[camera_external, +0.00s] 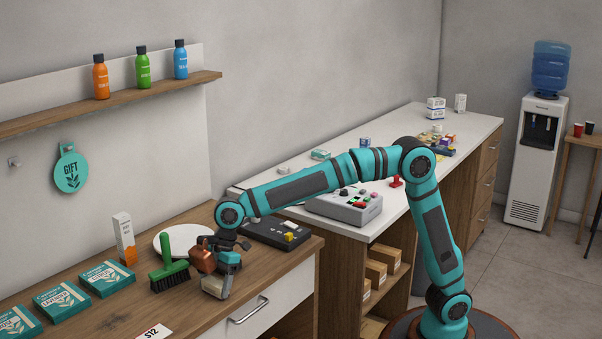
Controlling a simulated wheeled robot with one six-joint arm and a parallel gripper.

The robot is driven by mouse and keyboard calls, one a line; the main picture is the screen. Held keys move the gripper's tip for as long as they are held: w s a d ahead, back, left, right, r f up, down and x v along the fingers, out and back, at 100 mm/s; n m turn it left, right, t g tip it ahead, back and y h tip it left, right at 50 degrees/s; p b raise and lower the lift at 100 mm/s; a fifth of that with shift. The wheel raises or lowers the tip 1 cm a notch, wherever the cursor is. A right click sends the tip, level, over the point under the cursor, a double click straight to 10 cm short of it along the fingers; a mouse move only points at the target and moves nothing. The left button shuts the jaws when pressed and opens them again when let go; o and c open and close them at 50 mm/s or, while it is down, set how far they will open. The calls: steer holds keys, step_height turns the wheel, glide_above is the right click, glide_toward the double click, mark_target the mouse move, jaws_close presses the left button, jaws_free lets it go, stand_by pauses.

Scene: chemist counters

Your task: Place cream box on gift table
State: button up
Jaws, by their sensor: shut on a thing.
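The wooden gift table (205,323) fills the lower left, under a round teal GIFT sign (70,170) on the wall. My gripper (217,284) hangs low over its right part, near the front edge. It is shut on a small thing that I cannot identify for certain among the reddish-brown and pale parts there. A tall white and orange box (123,238) stands upright on the table, left of my gripper and apart from it; it may be the cream box, but its label is too small to read.
Several teal boxes (107,278) lie farther left. A black tray (277,233) is behind. A grey device (343,207) stands on the white counter (408,140).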

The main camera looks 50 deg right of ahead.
steer(key=shift+f, duration=0.1)
steer(key=o, duration=1)
steer(key=shift+c, duration=0.2)
steer(key=v, duration=1.2)
steer(key=shift+d, duration=0.15)
